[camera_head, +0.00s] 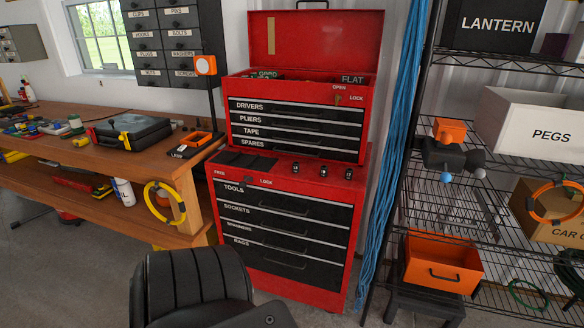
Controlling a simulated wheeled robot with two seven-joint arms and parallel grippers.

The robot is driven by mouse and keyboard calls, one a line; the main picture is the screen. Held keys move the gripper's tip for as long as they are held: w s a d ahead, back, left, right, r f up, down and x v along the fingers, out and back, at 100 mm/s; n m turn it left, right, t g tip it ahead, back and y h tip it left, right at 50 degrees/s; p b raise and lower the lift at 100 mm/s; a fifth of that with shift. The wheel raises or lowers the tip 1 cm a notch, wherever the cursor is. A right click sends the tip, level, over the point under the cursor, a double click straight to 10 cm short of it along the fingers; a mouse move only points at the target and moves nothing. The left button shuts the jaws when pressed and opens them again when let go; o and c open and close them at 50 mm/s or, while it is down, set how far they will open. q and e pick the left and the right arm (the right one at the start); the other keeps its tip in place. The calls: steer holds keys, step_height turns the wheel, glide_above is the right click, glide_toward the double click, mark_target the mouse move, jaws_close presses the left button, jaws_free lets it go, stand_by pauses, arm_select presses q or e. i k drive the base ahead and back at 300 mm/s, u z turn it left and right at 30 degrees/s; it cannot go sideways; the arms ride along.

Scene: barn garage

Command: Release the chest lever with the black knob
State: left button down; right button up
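A red tool chest (367,104) with its lid raised stands on a red lower cabinet (359,210). Several small dark knobs or fittings (323,170) stand on the cabinet's top ledge. The words FREE and LOCK are on that ledge's left part. The chest drawers (290,118) and cabinet drawers (280,222) look shut. Neither of my grippers is in view.
A wooden workbench (45,152) with tools and a black case (130,132) is at left. A wire shelf (500,240) with bins is at right. Blue cables (392,140) hang beside the chest. A black ribbed shape (195,280) fills the front bottom.

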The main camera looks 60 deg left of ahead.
mark_target(243, 185)
steer(key=u, duration=0.1)
steer(key=i, duration=0.9)
steer(key=u, duration=1.2)
steer(key=i, duration=0.7)
steer(key=u, duration=0.7)
